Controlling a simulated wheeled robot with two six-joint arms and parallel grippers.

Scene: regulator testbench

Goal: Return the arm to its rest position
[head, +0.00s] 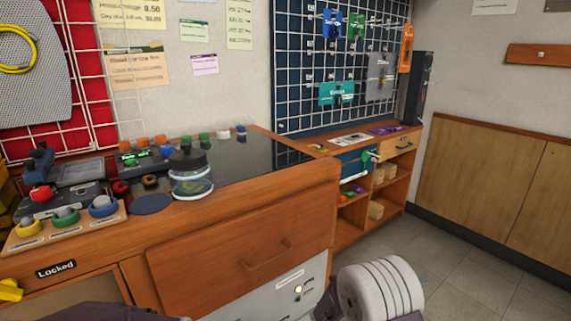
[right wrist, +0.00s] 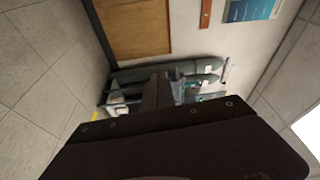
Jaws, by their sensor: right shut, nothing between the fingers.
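My right gripper (right wrist: 158,88) shows in the right wrist view as a dark body across the bottom with its fingers pointing up the picture. The fingers are shut with nothing between them. They point toward open room, with a wall and some grey cylinders (right wrist: 205,75) behind them, and touch nothing that I can see. In the head view I cannot make out either gripper's fingertips. My left gripper is not in view.
The tiled floor (head: 470,265) at right is clear.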

